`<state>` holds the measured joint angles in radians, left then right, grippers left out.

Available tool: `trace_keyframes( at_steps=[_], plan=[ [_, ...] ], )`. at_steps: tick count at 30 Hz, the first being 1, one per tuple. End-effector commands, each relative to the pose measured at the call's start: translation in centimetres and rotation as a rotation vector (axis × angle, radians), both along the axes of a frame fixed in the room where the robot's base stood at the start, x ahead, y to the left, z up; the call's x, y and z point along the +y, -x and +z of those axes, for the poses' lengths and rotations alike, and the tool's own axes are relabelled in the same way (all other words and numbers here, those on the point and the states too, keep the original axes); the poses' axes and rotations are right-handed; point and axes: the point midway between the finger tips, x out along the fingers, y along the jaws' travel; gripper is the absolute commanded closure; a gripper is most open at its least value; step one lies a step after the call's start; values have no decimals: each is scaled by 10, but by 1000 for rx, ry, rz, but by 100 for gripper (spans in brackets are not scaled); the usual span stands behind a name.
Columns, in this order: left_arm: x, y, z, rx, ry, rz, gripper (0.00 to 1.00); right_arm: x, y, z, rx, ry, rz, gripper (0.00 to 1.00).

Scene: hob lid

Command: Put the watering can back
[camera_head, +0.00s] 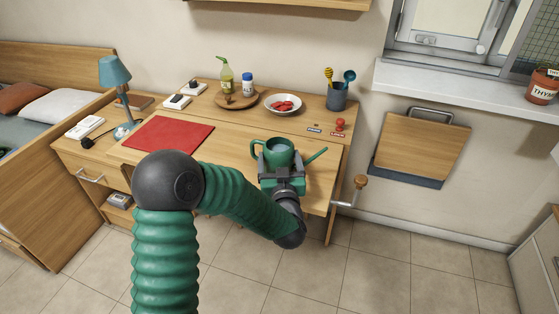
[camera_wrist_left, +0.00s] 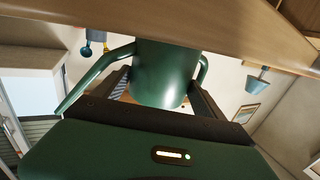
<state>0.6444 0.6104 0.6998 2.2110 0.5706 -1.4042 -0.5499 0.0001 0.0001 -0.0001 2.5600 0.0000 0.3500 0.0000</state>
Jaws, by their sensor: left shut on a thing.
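The green watering can (camera_head: 279,153) is at the front right part of the wooden desk, its spout pointing right and its handle on the left. My left gripper (camera_head: 281,178) is shut on the watering can from the front side. In the left wrist view the can (camera_wrist_left: 166,75) sits between the two fingers, with the spout to the left and the handle to the right. I cannot tell whether the can's base touches the desk top. My right gripper is not in view.
A red mat (camera_head: 168,136) lies on the desk's left. A round wooden tray (camera_head: 236,99) with bottles, a white bowl (camera_head: 283,104) and a blue utensil cup (camera_head: 337,98) stand at the back. A crank handle (camera_head: 350,193) sticks out at the desk's right.

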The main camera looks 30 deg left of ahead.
Motion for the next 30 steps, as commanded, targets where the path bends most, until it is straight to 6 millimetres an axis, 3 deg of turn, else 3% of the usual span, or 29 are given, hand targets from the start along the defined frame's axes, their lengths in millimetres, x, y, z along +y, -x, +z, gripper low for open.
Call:
trace_keyframes(
  at_steps=[1,5,14,17,25,30],
  plan=[
    [0,0,-1,0,0,0,17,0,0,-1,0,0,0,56],
    [0,0,-1,1,1,0,0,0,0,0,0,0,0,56],
    [-4,3,1,2,0,-2,0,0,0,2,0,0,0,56],
    [-14,15,2,4,0,-5,0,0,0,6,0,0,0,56],
    [-56,71,3,4,-2,-6,0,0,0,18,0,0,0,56],
    [-71,91,2,1,0,-3,0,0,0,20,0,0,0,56]
  ],
)
